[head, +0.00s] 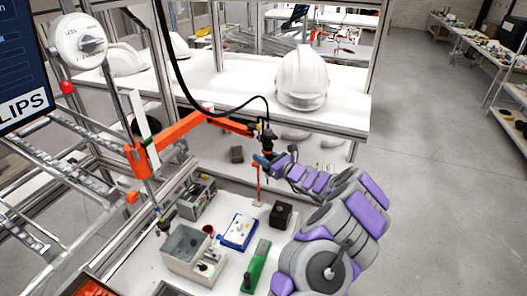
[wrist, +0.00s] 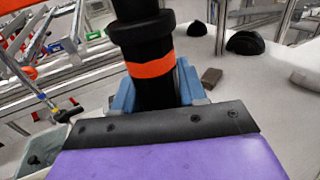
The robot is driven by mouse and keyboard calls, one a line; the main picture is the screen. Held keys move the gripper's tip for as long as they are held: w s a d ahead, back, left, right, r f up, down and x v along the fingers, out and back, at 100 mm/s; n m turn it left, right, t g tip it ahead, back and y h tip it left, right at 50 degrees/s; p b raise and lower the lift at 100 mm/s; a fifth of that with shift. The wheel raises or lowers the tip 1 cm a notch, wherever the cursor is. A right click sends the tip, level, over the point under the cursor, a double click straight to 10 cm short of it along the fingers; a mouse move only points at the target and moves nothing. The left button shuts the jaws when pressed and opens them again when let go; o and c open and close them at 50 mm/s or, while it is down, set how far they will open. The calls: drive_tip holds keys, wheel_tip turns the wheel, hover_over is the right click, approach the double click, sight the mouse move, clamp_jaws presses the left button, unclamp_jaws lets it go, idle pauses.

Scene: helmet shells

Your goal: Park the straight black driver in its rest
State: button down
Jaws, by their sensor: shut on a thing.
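The straight black driver (head: 266,138) hangs upright from a black cable near the end of the orange arm. My gripper (head: 264,160) is shut around its body, at the middle of the head view. In the wrist view the driver (wrist: 147,55) is a thick black cylinder with an orange band. The blue fingers of my gripper (wrist: 155,88) close on both sides of it below the band. The driver's lower end is hidden behind my gripper in the wrist view. I cannot tell which item on the bench is its rest.
An orange jointed arm (head: 190,128) reaches over the bench from the left. A white helmet (head: 302,78) stands on the shelf behind. A grey bin (head: 190,252), a blue tray (head: 238,232), a black block (head: 281,214) and a green tool (head: 256,266) crowd the bench below.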

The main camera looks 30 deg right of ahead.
drive_tip(key=shift+w+d+f+b, duration=0.1)
drive_tip(key=shift+w+d+b, duration=0.15)
drive_tip(key=shift+w, duration=0.6)
drive_tip(key=shift+w+d+r+b, duration=0.1)
drive_tip(key=shift+w+b, duration=0.15)
drive_tip(key=shift+w, duration=0.6)
drive_tip(key=shift+w+d+f+b, duration=0.1)
drive_tip(key=shift+w+d+b, duration=0.15)
drive_tip(key=shift+w, duration=0.6)
drive_tip(key=shift+a+b, duration=0.15)
drive_tip(key=shift+b, duration=0.2)
unclamp_jaws()
drive_tip(key=p+v, duration=0.2)
drive_tip(key=v, duration=0.9)
drive_tip(key=shift+p, duration=0.4)
